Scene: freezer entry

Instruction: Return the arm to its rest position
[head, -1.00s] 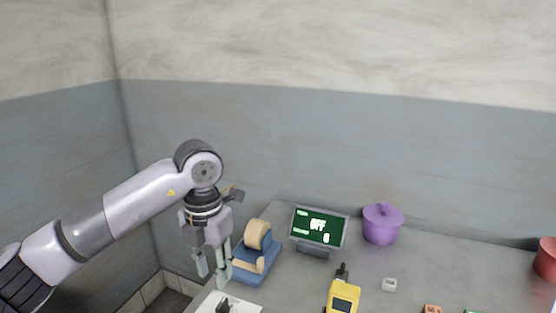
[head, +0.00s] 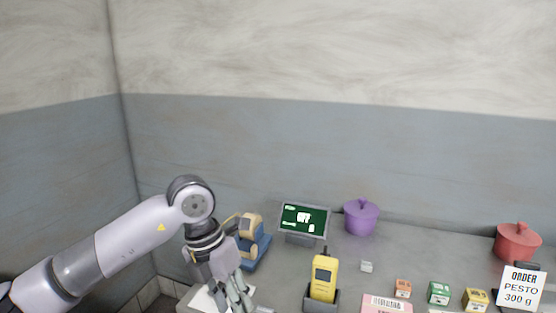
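My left arm comes in from the left, and its gripper (head: 238,300) points down over the left end of the grey counter (head: 420,252). A white sheet (head: 204,300) lies beneath and beside the gripper. The fingertips are near the bottom edge of the picture, and I cannot tell if they are apart or hold anything. A blue and tan tape dispenser (head: 252,240) stands just behind the gripper, partly hidden by it. My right gripper is not in view.
A screen (head: 304,218), a purple pot (head: 361,217) and a red pot (head: 517,242) stand at the back. A yellow handheld device (head: 323,278) stands in a dark holder. Small boxes (head: 438,292) and an order sign (head: 521,288) are at right. The counter's middle back is clear.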

